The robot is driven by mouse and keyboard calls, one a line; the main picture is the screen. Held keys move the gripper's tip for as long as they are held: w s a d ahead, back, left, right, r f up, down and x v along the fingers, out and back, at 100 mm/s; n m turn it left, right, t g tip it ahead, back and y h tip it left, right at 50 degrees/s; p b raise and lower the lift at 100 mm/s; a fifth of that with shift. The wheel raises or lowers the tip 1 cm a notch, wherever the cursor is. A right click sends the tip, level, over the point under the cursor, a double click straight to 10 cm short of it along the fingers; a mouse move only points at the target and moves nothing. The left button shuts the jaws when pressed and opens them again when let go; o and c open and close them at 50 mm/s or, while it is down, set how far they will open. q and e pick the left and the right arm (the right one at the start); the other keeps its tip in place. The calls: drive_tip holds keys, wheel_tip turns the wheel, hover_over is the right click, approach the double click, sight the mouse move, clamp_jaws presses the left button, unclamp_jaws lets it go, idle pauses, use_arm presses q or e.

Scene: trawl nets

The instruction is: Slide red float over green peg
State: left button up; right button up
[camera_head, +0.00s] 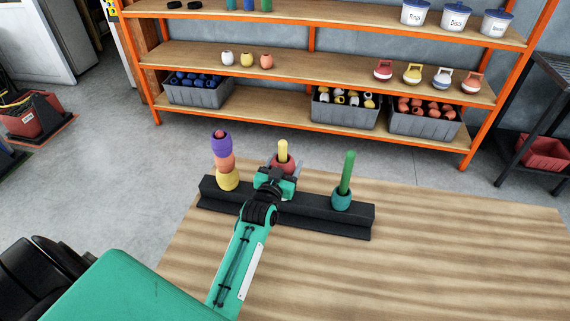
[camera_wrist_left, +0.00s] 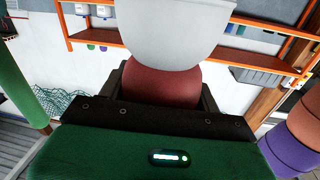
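My right gripper is not in view.
The dark rack (camera_head: 330,222) lies on the wooden table (camera_head: 430,260). Its left peg holds stacked purple (camera_head: 221,145), orange (camera_head: 225,162) and yellow (camera_head: 228,180) floats near my gripper. Orange-framed shelves (camera_head: 310,55) stand behind. The table's right side is clear.

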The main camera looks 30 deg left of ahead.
use_arm(q)
drive_tip(key=shift+o, duration=1.4)
drive_tip(key=c, duration=0.4)
drive_tip(key=shift+c, duration=0.2)
drive_tip(key=shift+r, duration=0.15)
drive_tip(key=shift+r+p, duration=0.4)
drive_tip(key=shift+p, duration=0.15)
wheel_tip(320, 180, up, 5)
drive_tip(key=p, duration=0.5)
drive_tip(key=shift+r, duration=0.15)
wheel_tip(320, 180, up, 3)
drive_tip(key=p, duration=0.3)
drive_tip(key=shift+r, duration=0.15)
wheel_tip(320, 180, up, 6)
drive_tip(key=p, duration=0.6)
hover_over(281, 154)
drive_tip(key=w, duration=0.3)
drive_tip(key=shift+a+r, duration=0.2)
